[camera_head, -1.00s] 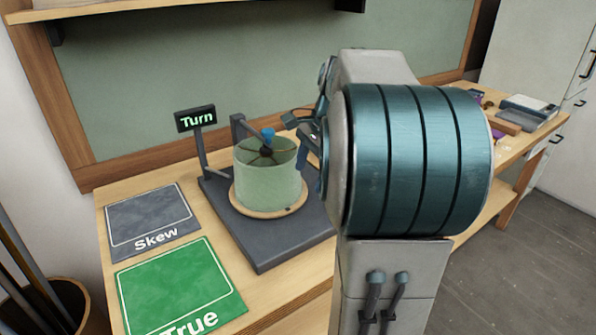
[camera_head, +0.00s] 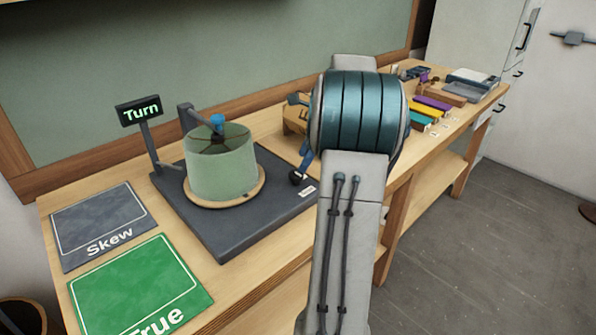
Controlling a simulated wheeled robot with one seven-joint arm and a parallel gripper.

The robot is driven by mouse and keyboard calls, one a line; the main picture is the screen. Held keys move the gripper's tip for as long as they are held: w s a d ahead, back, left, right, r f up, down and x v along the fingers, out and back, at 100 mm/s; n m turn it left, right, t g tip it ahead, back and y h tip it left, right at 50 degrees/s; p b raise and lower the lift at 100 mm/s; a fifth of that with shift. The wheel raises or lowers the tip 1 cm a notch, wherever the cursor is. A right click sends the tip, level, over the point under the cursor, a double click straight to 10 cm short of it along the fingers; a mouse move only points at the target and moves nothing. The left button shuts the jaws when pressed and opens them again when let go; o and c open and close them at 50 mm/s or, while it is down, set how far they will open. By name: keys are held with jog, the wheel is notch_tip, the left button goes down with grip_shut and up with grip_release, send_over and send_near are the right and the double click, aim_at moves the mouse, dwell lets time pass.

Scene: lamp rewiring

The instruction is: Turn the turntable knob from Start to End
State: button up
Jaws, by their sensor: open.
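The turntable has a dark grey base (camera_head: 230,238) and a round wooden platter (camera_head: 256,193). A pale green translucent drum shade (camera_head: 222,172) stands on the platter, with a blue piece (camera_head: 217,121) at its top. A small dark knob (camera_head: 295,178) sits at the right corner of the base, beside a small white label whose text is too small to read. My gripper (camera_head: 305,164) is open, with a blue finger pointing down just above and beside the knob. My arm hides the rest of the gripper. I cannot tell whether the finger touches the knob.
A sign reading "Turn" (camera_head: 139,110) stands on a post behind the base. A grey "Skew" mat (camera_head: 105,222) and a green "True" mat (camera_head: 140,290) lie at left. A cardboard box (camera_head: 295,119) is behind my gripper. Coloured blocks and trays lie farther right.

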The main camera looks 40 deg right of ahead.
aim_at(296, 173)
jog(key=x, duration=0.5)
jog(key=c, duration=1)
